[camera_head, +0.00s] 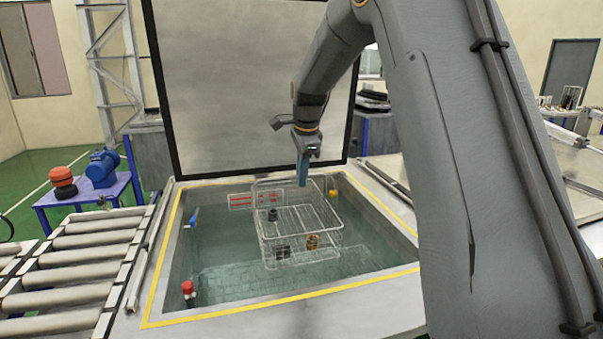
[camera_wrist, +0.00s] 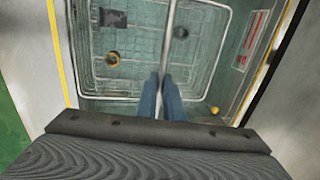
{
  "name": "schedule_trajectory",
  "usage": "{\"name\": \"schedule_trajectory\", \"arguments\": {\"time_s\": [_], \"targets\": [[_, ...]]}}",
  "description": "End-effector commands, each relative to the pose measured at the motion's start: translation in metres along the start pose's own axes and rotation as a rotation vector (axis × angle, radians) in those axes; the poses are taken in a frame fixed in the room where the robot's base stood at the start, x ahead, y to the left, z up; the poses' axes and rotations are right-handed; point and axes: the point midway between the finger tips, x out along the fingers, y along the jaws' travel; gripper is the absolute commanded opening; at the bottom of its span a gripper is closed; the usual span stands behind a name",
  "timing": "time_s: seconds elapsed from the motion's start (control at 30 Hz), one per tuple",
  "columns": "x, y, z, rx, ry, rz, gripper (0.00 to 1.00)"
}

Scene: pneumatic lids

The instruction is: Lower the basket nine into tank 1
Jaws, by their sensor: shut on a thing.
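The wire basket (camera_head: 300,233) hangs level within the opening of the tank (camera_head: 205,304), which holds greenish water. Several dark and brass-coloured parts lie in the basket. My gripper (camera_head: 303,183) is above the basket, pointing down. In the wrist view, the blue fingers of my gripper (camera_wrist: 164,92) are shut on the thin bar of the basket's handle (camera_wrist: 170,35), with the basket below them. The basket's lower part looks at or under the water; I cannot tell whether it touches the tank's floor. No number is readable on basket or tank.
The tank's large lid (camera_head: 250,90) stands raised behind the opening. A yellow line borders the rim. A roller conveyor (camera_head: 75,255) lies to the left. A small table (camera_head: 95,195) with a blue motor (camera_head: 102,168) stands at the back left. A red-capped fitting (camera_head: 188,288) is at the tank's front left.

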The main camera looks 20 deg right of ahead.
Motion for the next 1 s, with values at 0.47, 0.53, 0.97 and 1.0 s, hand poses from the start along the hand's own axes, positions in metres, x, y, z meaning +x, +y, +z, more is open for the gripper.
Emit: {"name": "schedule_trajectory", "arguments": {"time_s": [0.47, 0.53, 0.97, 1.0], "targets": [[0.028, 0.005, 0.0, 0.001, 0.0, -0.005, 0.0], [0.032, 0.007, -0.001, 0.001, 0.0, -0.004, 0.0], [0.057, 0.013, -0.001, 0.0, 0.0, -0.005, 0.0], [0.06, 0.013, -0.001, 0.0, 0.0, -0.005, 0.0]]}}
